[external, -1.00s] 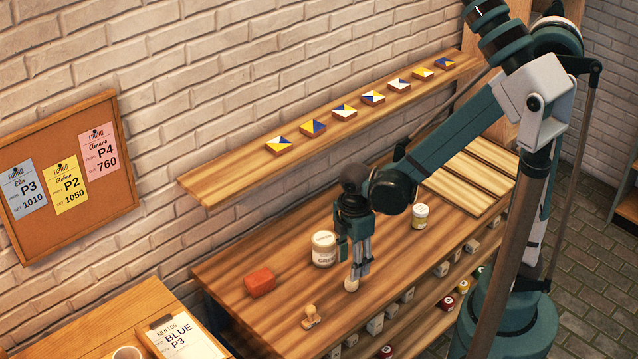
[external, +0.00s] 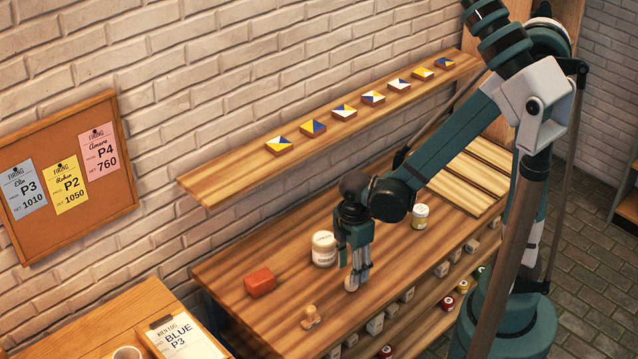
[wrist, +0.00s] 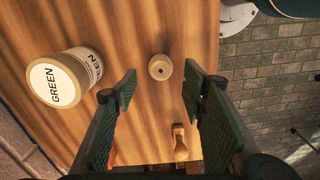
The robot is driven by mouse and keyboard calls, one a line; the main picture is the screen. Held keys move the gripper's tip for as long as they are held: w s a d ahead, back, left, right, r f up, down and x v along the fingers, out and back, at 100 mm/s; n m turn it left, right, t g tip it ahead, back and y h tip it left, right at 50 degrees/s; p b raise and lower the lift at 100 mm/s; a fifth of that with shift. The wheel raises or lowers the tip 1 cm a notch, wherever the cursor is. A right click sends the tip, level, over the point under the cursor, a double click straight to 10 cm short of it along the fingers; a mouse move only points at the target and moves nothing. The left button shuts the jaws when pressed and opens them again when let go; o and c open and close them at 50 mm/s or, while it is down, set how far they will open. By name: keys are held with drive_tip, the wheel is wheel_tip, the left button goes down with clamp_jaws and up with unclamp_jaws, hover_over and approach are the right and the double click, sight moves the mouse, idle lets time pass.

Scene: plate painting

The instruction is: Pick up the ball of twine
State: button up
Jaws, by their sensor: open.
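The ball of twine (wrist: 160,67) is a small, round, beige thing with a dark hole in its middle, resting on the wooden bench top. In the external view the ball (external: 351,285) shows beneath my gripper (external: 358,268), partly hidden by a finger. In the wrist view my gripper (wrist: 160,84) has its two fingers wide apart, with nothing between them. The ball appears just ahead of the fingertips, roughly centred between them.
A jar labelled GREEN (wrist: 66,80) stands close to the left finger. A small wooden stamp-like piece (external: 311,316) and an orange-red block (external: 260,282) lie on the bench. Another jar (external: 419,216) stands farther right. A shelf with tiles (external: 220,189) runs along the wall.

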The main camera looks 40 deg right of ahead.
drive_tip(key=shift+f, duration=0.1)
drive_tip(key=shift+a+f+b, duration=0.1)
drive_tip(key=shift+f+b, duration=0.75)
drive_tip(key=shift+f, duration=1.65)
drive_tip(key=c, duration=1)
drive_tip(key=shift+r, duration=0.2)
drive_tip(key=shift+r+p, duration=1.35)
drive_tip(key=shift+r, duration=3.5)
